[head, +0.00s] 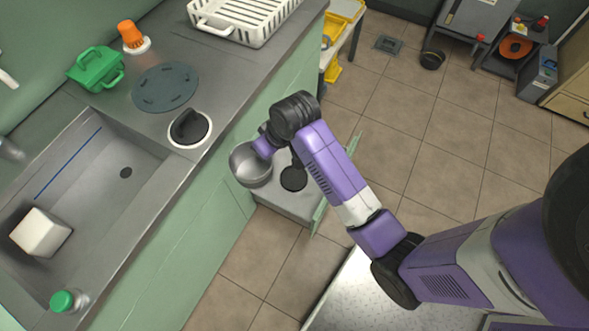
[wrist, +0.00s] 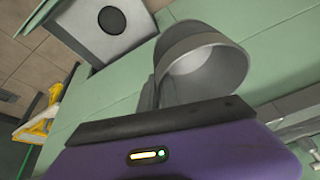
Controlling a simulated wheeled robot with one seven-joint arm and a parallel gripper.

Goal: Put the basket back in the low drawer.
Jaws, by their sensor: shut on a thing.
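A grey metal basket (head: 247,166), round and cup-like with an open mouth, is held in the air beside the green cabinet front. It also shows close up in the wrist view (wrist: 204,66). My gripper (head: 264,146) is shut on the basket near its rim; the fingertips are mostly hidden. The low drawer (head: 281,201) stands pulled out below and to the right of the basket, with its green front panel to the right. A black round object (head: 293,179) lies in the drawer. The drawer also shows at the upper left of the wrist view (wrist: 84,38).
The counter above holds a sink (head: 105,165), a white dish rack (head: 245,18), a green basket-like holder (head: 96,69) and a black round knob-like piece (head: 190,127). My arm reaches over the drawer's right side.

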